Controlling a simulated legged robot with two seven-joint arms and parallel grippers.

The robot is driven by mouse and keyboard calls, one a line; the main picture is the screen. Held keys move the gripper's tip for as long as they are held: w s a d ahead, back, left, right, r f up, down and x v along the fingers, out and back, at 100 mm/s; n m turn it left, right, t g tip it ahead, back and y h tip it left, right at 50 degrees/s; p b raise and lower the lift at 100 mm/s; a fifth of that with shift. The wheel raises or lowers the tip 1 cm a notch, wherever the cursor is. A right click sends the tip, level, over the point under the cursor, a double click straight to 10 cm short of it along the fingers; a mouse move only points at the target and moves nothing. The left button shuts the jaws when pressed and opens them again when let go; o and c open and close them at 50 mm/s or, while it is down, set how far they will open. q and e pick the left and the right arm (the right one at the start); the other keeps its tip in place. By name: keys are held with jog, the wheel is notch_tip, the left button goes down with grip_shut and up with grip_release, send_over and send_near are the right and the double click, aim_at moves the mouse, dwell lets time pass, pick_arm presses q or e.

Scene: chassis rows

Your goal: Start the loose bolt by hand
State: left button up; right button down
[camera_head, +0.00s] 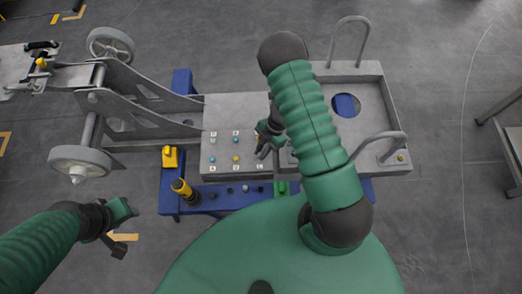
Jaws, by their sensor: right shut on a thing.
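A grey plate (220,112) on the chassis carries several small coloured bolt heads in numbered spots, such as a blue one (213,144) and a yellow one (236,158). My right gripper (263,150) is over the right part of this plate, pointing down. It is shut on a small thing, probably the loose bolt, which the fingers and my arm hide. I cannot tell whether it touches a hole. My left gripper (119,230) is open and empty, left of the blue stand, over the floor.
The chassis has two grey wheels (80,160) at the left and tall loop handles (347,40) at the right. A blue stand (180,200) below holds a yellow-and-black tool (183,187) and a yellow block (169,157). Several small dark pieces (245,189) line its front edge.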

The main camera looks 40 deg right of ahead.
jog(key=shift+f, duration=0.1)
dwell(0.3)
jog(key=shift+f+b, duration=0.4)
jog(key=shift+f, duration=0.3)
jog(key=shift+s+a+r+m+t+p, duration=0.15)
jog(key=shift+m+t+p, duration=0.25)
jog(key=shift+m, duration=0.5)
jog(key=m, duration=0.1)
jog(key=m+t, duration=0.1)
jog(key=m, duration=0.1)
jog(key=shift+s+f, duration=0.1)
jog(key=shift+f, duration=0.1)
jog(key=shift+m+b, duration=0.35)
jog(key=shift+m, duration=0.05)
